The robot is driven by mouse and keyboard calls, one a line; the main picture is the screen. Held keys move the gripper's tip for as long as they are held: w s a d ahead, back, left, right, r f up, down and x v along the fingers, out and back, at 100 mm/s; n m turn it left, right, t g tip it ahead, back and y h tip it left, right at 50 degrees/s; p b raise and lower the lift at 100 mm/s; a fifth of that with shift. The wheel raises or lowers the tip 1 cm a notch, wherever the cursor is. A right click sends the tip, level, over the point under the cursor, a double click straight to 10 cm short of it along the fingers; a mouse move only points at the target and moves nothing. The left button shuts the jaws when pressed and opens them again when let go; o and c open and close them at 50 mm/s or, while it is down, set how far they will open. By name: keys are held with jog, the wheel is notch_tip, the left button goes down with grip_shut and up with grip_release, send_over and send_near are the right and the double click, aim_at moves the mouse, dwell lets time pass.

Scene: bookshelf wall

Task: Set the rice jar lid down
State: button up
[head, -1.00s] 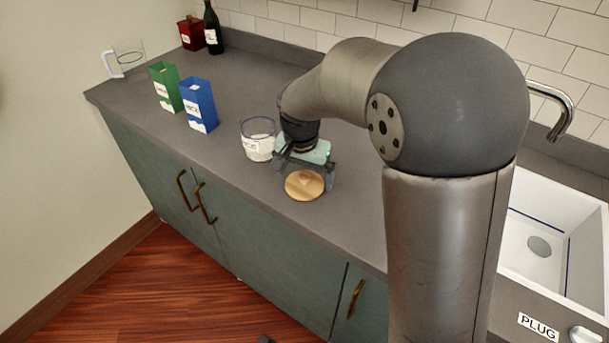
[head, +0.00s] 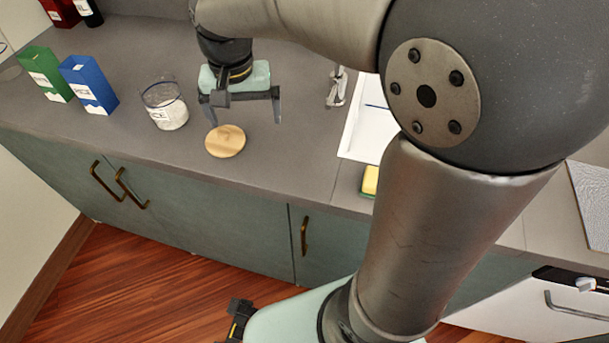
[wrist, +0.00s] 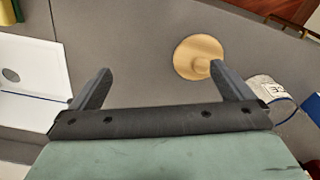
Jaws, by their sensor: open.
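The rice jar lid (head: 225,141), a round light-wood disc, lies flat on the grey counter near its front edge. It also shows in the wrist view (wrist: 196,57), beyond the tip of one finger. The rice jar (head: 164,106), clear glass with white contents and a label, stands open just left of the lid; the wrist view shows it at the right (wrist: 270,92). My gripper (head: 243,116) is open and empty, above the counter behind and to the right of the lid. In the wrist view its fingers (wrist: 158,82) are wide apart with bare counter between them.
A blue box (head: 90,85) and a green box (head: 46,74) stand left of the jar. A dark bottle (head: 88,12) and a red canister (head: 60,12) are at the back left. The white sink (head: 365,130) and a yellow sponge (head: 370,181) lie to the right.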

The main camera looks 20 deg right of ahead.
jog(key=s+d+f+n, duration=0.1)
jog(key=s+d+f, duration=0.2)
jog(key=s, duration=0.5)
jog(key=s+d+f+n, duration=0.2)
jog(key=s+d+f, duration=0.2)
jog(key=s, duration=0.4)
jog(key=shift+s+d+f+n+g+y, duration=0.2)
jog(key=shift+s+d+n+g+y, duration=0.15)
jog(key=shift+d, duration=0.25)
